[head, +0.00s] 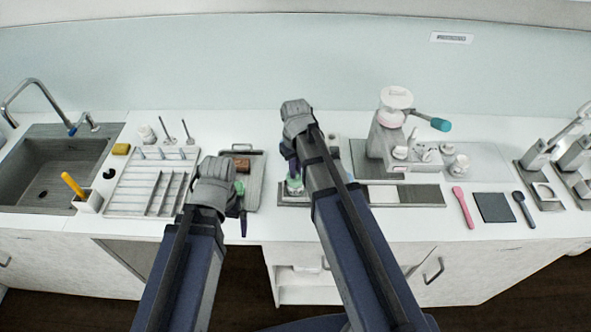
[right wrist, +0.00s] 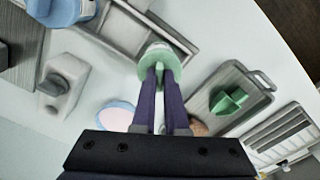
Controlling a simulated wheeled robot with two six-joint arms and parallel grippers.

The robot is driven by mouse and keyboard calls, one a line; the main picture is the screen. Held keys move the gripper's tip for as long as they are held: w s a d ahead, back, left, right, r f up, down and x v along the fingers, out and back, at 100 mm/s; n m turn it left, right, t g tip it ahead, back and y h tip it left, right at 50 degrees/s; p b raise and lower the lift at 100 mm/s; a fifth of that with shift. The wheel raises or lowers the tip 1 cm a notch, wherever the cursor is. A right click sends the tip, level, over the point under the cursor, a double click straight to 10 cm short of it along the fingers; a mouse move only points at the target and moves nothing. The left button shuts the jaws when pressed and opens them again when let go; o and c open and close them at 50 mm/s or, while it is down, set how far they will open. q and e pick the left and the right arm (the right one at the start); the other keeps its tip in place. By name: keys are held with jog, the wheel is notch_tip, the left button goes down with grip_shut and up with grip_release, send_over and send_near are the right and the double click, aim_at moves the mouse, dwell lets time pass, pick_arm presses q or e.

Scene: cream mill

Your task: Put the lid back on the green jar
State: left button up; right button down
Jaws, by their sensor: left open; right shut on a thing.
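A round pale-green thing, which looks like the green jar (head: 294,184), stands on a grey base left of the coffee machine. It also shows in the right wrist view (right wrist: 159,54). My right gripper (head: 291,170) is shut on it, with the purple fingers (right wrist: 157,80) together at its edge. A green piece with a raised grip, which looks like the lid (head: 239,188), lies on the grey tray (head: 253,200); it is clear in the right wrist view (right wrist: 230,99). My left gripper (head: 239,208) is open by the lid and partly covers it.
A brown block (head: 242,164) lies at the tray's back. A dish rack (head: 130,195) and sink (head: 45,170) are to the left. A coffee machine (head: 385,135), a pink spatula (head: 463,206) and a dark mat (head: 494,208) are to the right.

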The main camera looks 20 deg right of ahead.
jog(key=shift+c, duration=1.9)
grip_release()
jog(key=shift+r, duration=0.1)
jog(key=shift+r+p, duration=2.15)
jog(key=shift+p, duration=0.1)
jog(key=shift+c, duration=0.4)
grip_shut()
jog(key=shift+f, duration=0.2)
